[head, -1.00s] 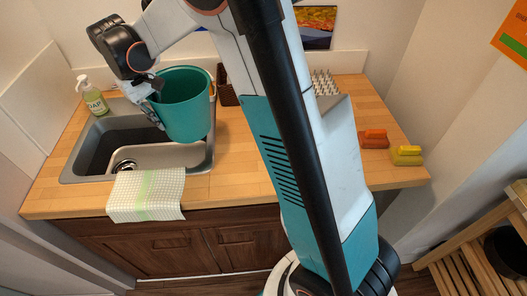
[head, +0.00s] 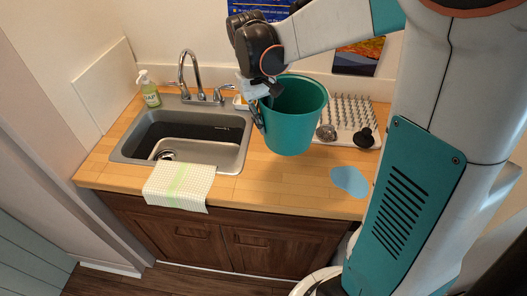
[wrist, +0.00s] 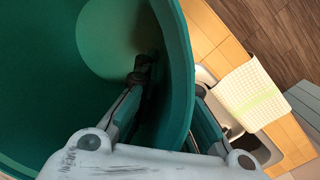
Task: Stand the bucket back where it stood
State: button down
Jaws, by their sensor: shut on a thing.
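The teal bucket (head: 291,122) is upright, or close to it, above the wooden counter just right of the sink. My gripper (head: 262,106) is shut on the left side of its rim. In the wrist view the bucket wall (wrist: 178,70) runs between the fingers of my gripper (wrist: 172,98), one inside the bucket and one outside. I cannot tell whether the bucket's base touches the counter. A flat light-blue patch (head: 349,181) lies on the counter to the right of and in front of the bucket.
The sink (head: 232,150) with its tap (head: 188,75) is to the left, a checked towel (head: 180,187) over the front edge. A soap bottle (head: 150,92) stands behind. A pegged drying rack (head: 352,108) is behind right, with a dark knobbed object (head: 364,138) on it. Counter in front is clear.

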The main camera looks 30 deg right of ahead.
notch_tip(320, 180, down, 14)
jog(key=b, duration=0.3)
jog(key=shift+r, duration=0.1)
jog(key=c, duration=2)
grip_release()
jog(key=shift+f, duration=0.2)
jog(key=shift+c, duration=0.2)
jog(key=o, duration=0.4)
jog(key=shift+r, duration=0.1)
